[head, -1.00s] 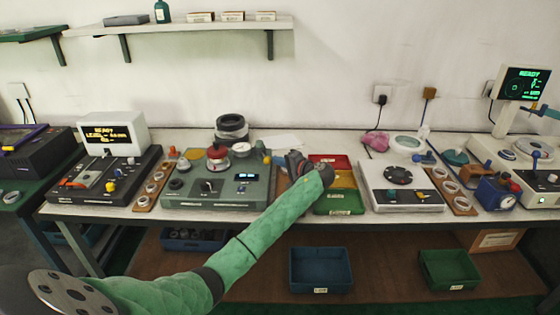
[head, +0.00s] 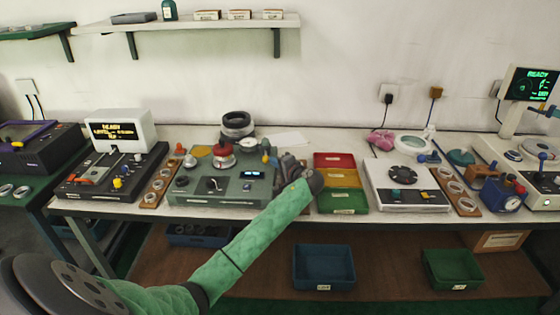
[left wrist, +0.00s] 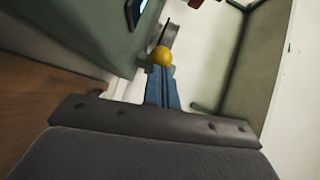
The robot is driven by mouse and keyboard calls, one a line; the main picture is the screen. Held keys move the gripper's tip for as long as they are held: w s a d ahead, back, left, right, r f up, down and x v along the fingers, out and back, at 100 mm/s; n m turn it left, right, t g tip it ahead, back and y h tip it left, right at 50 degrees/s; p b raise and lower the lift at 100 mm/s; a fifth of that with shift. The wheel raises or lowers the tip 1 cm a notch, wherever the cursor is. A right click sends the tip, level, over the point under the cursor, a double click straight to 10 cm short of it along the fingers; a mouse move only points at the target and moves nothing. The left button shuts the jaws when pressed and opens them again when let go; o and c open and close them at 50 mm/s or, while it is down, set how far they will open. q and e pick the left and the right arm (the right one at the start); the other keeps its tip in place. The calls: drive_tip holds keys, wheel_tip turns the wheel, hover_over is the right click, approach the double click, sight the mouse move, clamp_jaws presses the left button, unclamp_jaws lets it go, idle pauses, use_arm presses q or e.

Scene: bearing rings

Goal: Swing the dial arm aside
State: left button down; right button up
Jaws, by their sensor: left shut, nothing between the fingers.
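The green bearing tester (head: 215,197) stands on the bench left of centre, with a small display and a red-topped round part (head: 222,150). A thin dark stalk with a yellow ball knob (left wrist: 160,56) shows in the left wrist view; I take it for the dial arm, though its pivot and dial cannot be made out. My left gripper (head: 282,165) is at the tester's right end. In the left wrist view its blue fingers (left wrist: 163,88) are shut and empty, their tips right at the ball; contact cannot be told. My right gripper is out of view.
Red, yellow and green bins (head: 342,201) stand just right of my left gripper. A white device (head: 402,200) is beyond them. A wooden ring rack (head: 160,184) stands left of the tester, and dark stacked rings (head: 238,123) stand behind it.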

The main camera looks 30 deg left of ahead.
use_arm(q)
drive_tip(key=shift+s+a, duration=0.7)
drive_tip(key=shift+s, duration=0.1)
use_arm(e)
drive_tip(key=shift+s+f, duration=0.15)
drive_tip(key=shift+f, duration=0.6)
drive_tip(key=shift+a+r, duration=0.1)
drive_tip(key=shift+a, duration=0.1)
use_arm(q)
drive_tip(key=shift+w, duration=0.1)
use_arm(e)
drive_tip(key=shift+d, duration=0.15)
